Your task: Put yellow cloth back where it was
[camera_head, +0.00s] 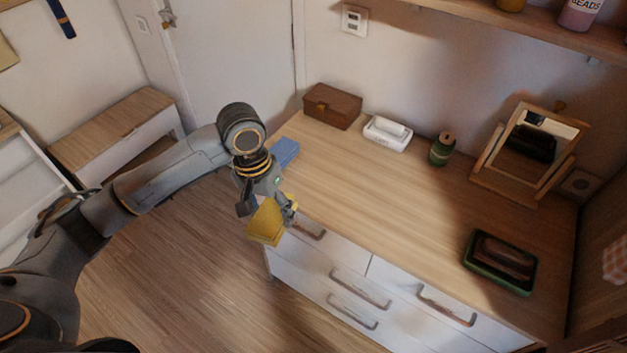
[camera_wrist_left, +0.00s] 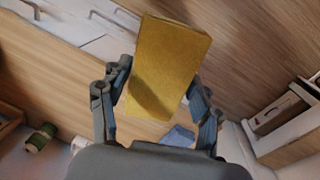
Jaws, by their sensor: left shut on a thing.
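The yellow cloth (camera_head: 266,222) is a folded, block-like piece in my left gripper (camera_head: 266,203). The gripper is shut on it, and the cloth hangs at the left front corner of the dresser, near the dresser's edge. In the left wrist view the cloth (camera_wrist_left: 165,65) sits between the two fingers (camera_wrist_left: 158,105). A blue folded cloth (camera_head: 285,152) lies on the left end of the dresser top, just behind my gripper. It also shows in the left wrist view (camera_wrist_left: 179,137), below the yellow cloth. My right gripper is not in view.
The wooden dresser top (camera_head: 375,195) is mostly clear in the middle. On it stand a brown box (camera_head: 332,106), a white dispenser (camera_head: 388,133), a green can (camera_head: 441,149), a mirror (camera_head: 529,155) and a dark green tray (camera_head: 478,262). White drawers (camera_head: 340,265) face the floor; a low bench (camera_head: 110,130) stands left.

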